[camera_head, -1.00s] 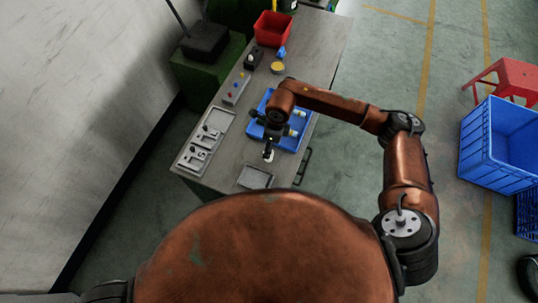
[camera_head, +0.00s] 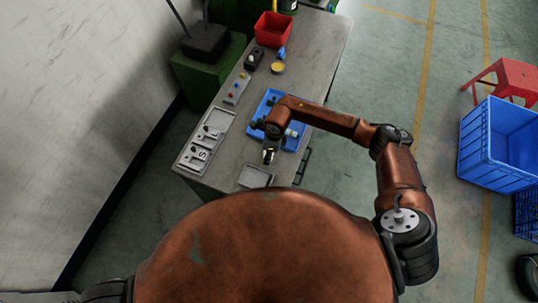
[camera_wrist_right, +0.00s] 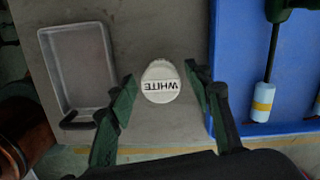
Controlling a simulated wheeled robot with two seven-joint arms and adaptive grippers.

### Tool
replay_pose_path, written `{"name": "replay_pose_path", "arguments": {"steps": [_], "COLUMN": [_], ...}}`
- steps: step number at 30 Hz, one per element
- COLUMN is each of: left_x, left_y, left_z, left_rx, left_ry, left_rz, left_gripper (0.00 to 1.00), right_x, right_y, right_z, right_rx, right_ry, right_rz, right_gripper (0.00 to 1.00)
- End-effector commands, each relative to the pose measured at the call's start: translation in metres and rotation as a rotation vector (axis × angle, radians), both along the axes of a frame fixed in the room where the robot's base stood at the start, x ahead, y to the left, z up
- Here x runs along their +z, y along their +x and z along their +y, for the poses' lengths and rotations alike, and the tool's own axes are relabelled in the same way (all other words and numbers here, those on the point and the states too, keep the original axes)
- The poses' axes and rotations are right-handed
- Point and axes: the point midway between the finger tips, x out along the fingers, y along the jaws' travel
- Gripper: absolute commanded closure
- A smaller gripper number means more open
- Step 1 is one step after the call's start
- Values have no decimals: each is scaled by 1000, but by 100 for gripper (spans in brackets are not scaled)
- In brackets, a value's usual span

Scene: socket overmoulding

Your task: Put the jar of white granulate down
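The jar of white granulate (camera_wrist_right: 160,82) shows from above in the right wrist view, its white lid lettered WHITE. It appears to stand upright on the grey bench top, between a small grey tray and a blue tray. My right gripper (camera_wrist_right: 160,104) is open, one finger on each side of the jar, with a visible gap on both sides. In the head view my right gripper (camera_head: 269,156) points down at the bench beside the blue tray's near left corner; the jar is mostly hidden there. My left gripper is not in view.
The blue tray (camera_wrist_right: 236,75) holds a dark-handled tool with a pale blue end (camera_wrist_right: 262,100). The small grey tray (camera_wrist_right: 75,62) is empty. A grey panel with cut-outs (camera_head: 206,140), a red bin (camera_head: 273,29) and a yellow-topped round item (camera_head: 277,68) are also on the bench.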

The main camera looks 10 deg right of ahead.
Motion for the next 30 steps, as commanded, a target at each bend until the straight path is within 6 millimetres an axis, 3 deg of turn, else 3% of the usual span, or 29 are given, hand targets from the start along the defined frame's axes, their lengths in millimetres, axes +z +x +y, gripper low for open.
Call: {"name": "replay_pose_path", "arguments": {"steps": [18, 30], "left_x": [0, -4], "left_y": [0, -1], "left_z": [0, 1], "left_rx": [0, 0], "left_ry": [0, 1], "left_rz": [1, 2], "left_gripper": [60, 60], "right_x": [1, 12], "right_y": [0, 1], "right_z": [0, 0], "right_rx": [0, 1], "right_ry": [0, 1], "right_rz": [0, -2], "right_gripper": [98, 98]}}
